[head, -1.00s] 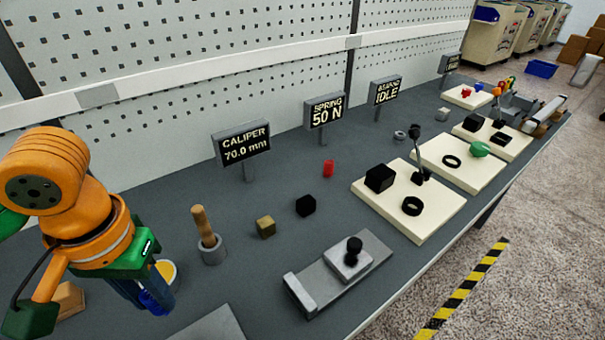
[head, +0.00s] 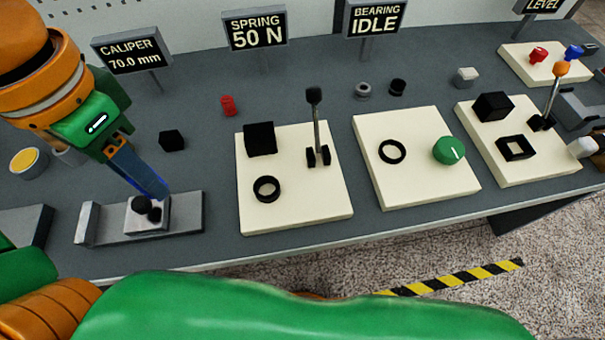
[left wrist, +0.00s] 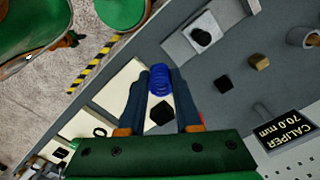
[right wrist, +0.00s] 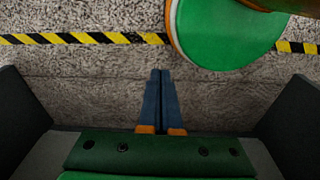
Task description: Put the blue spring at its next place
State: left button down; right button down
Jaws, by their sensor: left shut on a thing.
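The blue spring (left wrist: 160,80) is a coil held between the two fingers of my left gripper (left wrist: 161,84) in the left wrist view. In the head view my left gripper (head: 156,190) appears in front of the caliper slide and hides part of it; its height above the table is hard to tell. The spring station's cream plate (head: 310,211) is to its right, under the "SPRING 50 N" sign (head: 255,30). That plate bears a black ring (head: 266,189), a black block (head: 260,139) and a lever (head: 316,125). My right gripper (right wrist: 162,75) has its fingers together, empty.
The caliper slide (head: 185,221) stands left of the spring plate. A black cube (head: 172,140) and a red cylinder (head: 228,106) are behind. The bearing plate (head: 420,191) with a green knob (head: 449,150) stands to the right. My green arm fills the bottom foreground.

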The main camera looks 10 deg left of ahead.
pick_arm(q)
jog(key=w+d+f+b, duration=0.1)
jog(key=w+d+f, duration=0.1)
jog(key=d+f, duration=0.1)
jog(key=w+d+f+b, duration=0.1)
jog(key=w+d+f, duration=0.2)
jog(key=d+f, duration=0.1)
jog(key=w+d+f+b, duration=0.1)
jog(key=w+d+f, duration=0.2)
jog(key=f, duration=0.2)
jog(key=shift+w+d+f, duration=0.1)
jog(key=shift+d+f, duration=0.05)
jog(key=shift+d, duration=0.1)
jog(key=shift+f, duration=0.45)
jog(key=shift+w, duration=0.1)
jog(key=shift+f+b, duration=0.6)
jog(key=shift+b, duration=0.3)
jog(key=c, duration=0.6)
grip_release()
